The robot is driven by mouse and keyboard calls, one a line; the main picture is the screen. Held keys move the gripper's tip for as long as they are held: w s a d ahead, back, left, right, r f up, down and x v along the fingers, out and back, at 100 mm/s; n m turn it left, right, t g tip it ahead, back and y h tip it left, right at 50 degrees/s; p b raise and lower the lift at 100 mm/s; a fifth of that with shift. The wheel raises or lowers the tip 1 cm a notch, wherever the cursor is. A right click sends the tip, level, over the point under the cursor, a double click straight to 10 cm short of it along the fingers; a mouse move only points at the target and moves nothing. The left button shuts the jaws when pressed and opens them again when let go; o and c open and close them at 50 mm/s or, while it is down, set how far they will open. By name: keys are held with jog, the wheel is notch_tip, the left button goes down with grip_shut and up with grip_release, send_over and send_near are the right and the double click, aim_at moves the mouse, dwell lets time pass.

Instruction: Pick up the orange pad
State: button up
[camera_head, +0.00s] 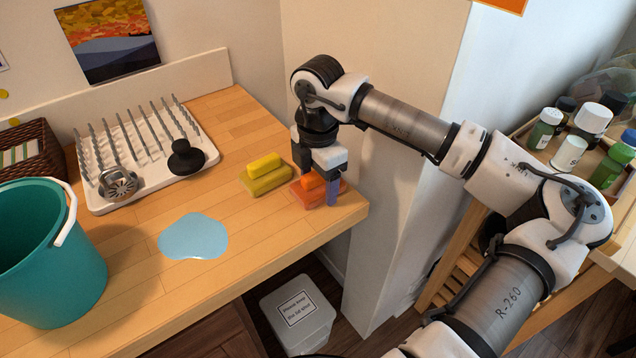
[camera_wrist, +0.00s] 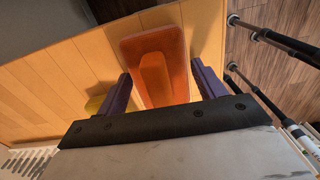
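The orange pad (camera_head: 304,194) lies on the wooden counter near its front right corner. It has a flat base and a raised lighter orange grip on top. My gripper (camera_head: 321,184) is directly above it, pointing down, and partly hides it. In the wrist view the orange pad (camera_wrist: 150,45) shows between the two purple fingers of my gripper (camera_wrist: 163,82). The fingers are spread apart, one on each side of the raised grip, with visible gaps. I cannot tell whether the fingertips touch the pad's base.
A yellow pad (camera_head: 265,179) lies just left of the orange one. A blue puddle (camera_head: 193,237), white drying rack (camera_head: 106,187) with a black stopper, and teal bucket (camera_head: 50,265) are farther left. A wall pillar (camera_head: 393,190) stands close on the right.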

jog(key=c, duration=0.7)
jog(key=shift+o, duration=0.2)
notch_tip(320, 180, up, 10)
jog(key=shift+r+b, duration=0.1)
jog(key=shift+b, duration=1)
jog(key=o, duration=0.5)
jog(key=shift+c, duration=0.2)
jog(key=c, duration=0.6)
jog(key=shift+a, duration=0.1)
